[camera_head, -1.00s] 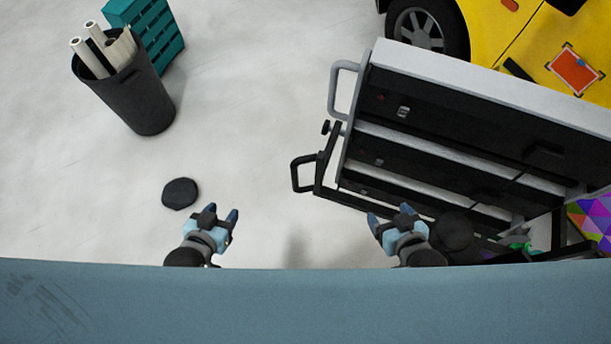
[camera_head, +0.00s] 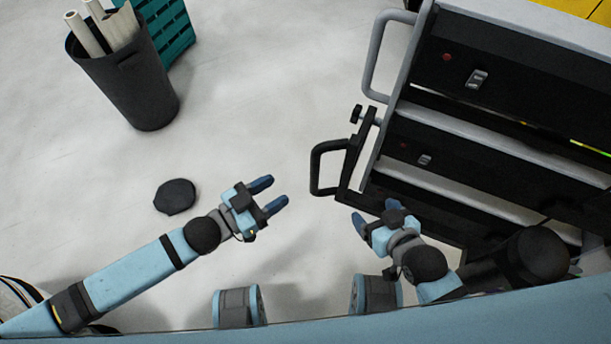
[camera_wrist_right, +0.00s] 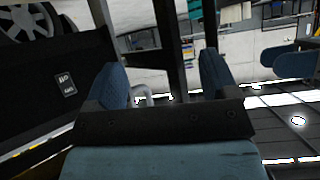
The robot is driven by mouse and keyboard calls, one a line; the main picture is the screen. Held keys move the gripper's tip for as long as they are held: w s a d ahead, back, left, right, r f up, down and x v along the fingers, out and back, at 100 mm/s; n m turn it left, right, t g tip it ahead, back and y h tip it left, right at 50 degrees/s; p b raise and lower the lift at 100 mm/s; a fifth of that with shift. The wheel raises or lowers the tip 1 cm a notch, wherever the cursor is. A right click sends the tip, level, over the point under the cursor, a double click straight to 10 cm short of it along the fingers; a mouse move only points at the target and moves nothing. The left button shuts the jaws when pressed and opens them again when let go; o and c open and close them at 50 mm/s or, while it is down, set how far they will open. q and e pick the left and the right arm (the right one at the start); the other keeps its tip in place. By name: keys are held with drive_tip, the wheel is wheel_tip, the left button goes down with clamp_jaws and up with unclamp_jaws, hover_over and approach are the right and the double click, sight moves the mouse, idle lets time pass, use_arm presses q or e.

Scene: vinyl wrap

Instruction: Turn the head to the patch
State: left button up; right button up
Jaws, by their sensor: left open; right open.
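The orange-red patch is not in the head view now. Only a strip of the yellow car (camera_head: 578,6) shows at the top right corner. My left gripper (camera_head: 274,195) is open and empty above the floor, near the middle of the head view. My right gripper (camera_head: 373,212) is open and empty, just below the cart's handle. The right wrist view shows its two blue fingers (camera_wrist_right: 162,82) apart with nothing between them. The patch cannot be made out there either.
A black and grey cart (camera_head: 500,135) with drawers and handles fills the right side, close to my right arm. A dark bin (camera_head: 130,85) with white rolls stands at the upper left, before a teal crate (camera_head: 172,35). A black disc (camera_head: 175,197) lies on the floor.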

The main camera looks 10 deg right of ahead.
sight(311, 173)
use_arm(q)
drive_tip(key=shift+m+g, duration=0.3)
drive_tip(key=x, duration=0.4)
drive_tip(key=f+b+x, duration=0.1)
drive_tip(key=x, duration=0.3)
drive_tip(key=b+x, duration=0.1)
drive_tip(key=x, duration=0.4)
drive_tip(key=shift+w+a+f, duration=0.1)
drive_tip(key=shift+f, duration=0.15)
clamp_jaws()
